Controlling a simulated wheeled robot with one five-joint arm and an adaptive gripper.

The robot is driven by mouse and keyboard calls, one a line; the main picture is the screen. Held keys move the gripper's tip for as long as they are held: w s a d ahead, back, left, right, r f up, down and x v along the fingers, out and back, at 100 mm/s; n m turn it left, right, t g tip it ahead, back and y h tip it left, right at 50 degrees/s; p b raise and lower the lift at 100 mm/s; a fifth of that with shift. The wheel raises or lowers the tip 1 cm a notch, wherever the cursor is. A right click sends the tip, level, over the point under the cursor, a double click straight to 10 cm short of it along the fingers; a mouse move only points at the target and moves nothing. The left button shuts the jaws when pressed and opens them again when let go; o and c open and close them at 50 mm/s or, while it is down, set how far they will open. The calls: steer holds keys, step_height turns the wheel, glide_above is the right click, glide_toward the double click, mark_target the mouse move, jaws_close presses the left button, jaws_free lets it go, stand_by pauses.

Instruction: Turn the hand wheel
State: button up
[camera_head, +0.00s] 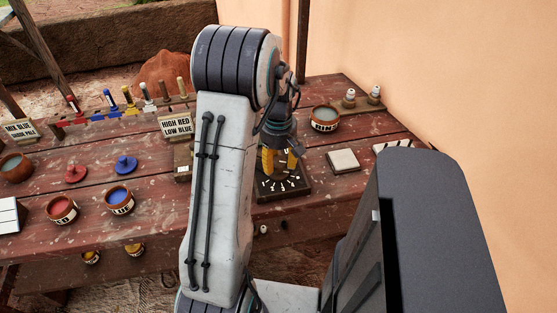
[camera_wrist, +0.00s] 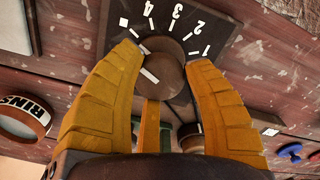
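The hand wheel (camera_wrist: 166,82) is a round dark brown knob with a white line on its top. It stands on a black dial plate (camera_wrist: 70,22) with white ticks, a white square and numbers. The plate also shows in the head view (camera_head: 297,187), where my arm and gripper hide most of the wheel. The white line slants towards the upper left, roughly to the square mark.
The plate sits on a worn red wooden table (camera_head: 130,180). A bowl (camera_head: 324,118) and a pale tile (camera_head: 343,160) stand to its right. A "HIGH RED LOW BLUE" sign (camera_head: 176,126) is to the left. Paint pots, lids and brushes fill the left side.

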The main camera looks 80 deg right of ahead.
mark_target(278, 161)
steer(key=o, duration=0.5)
steer(key=shift+c, duration=0.2)
step_height(278, 161, up, 12)
stand_by(0.4)
stand_by(0.8)
